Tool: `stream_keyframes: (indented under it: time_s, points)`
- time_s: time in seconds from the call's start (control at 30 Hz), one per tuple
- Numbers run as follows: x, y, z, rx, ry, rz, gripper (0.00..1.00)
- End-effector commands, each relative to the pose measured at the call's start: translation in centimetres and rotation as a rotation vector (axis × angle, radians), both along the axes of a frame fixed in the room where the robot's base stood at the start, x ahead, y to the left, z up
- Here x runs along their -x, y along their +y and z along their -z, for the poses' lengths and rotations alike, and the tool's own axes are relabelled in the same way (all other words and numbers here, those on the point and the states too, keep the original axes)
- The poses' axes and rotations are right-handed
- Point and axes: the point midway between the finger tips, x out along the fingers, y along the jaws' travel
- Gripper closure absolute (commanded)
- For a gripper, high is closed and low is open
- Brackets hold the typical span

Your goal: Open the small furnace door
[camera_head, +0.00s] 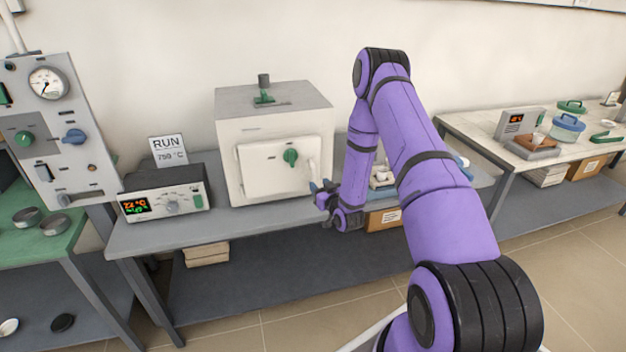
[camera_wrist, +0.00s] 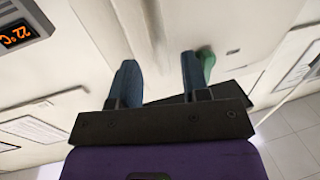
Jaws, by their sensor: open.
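The small furnace (camera_head: 230,150) is a white box with a grey top on the bench. Its white door (camera_head: 262,178) looks shut and has a green knob (camera_head: 290,157) near the middle. A pale upright handle (camera_head: 311,168) shows at the door's right edge. My gripper (camera_head: 322,190) is beside the lower right corner of the door, close to the handle. In the wrist view its two blue fingers (camera_wrist: 158,68) are apart. A pale ridge (camera_wrist: 150,25) lies beyond the gap between them; I cannot tell whether they touch it. A green part shows behind the right finger.
A controller box (camera_head: 163,197) with a lit display stands left of the furnace, with a RUN sign (camera_head: 168,150) behind it. A gauge panel (camera_head: 60,130) is at far left. A cardboard box (camera_head: 383,219) is under the bench. Free bench surface (camera_head: 240,220) lies before the furnace.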

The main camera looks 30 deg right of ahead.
Motion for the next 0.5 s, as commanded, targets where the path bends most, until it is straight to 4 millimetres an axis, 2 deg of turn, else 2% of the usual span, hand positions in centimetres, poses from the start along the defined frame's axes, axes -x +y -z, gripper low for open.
stream_keyframes:
  time_s: [0.2,0.5]
  points:
    - [-3.4,-0.3,0.0,0.000,-0.002,0.000,0.57]
    - [-5.2,-0.4,0.0,-0.001,0.000,0.000,0.57]
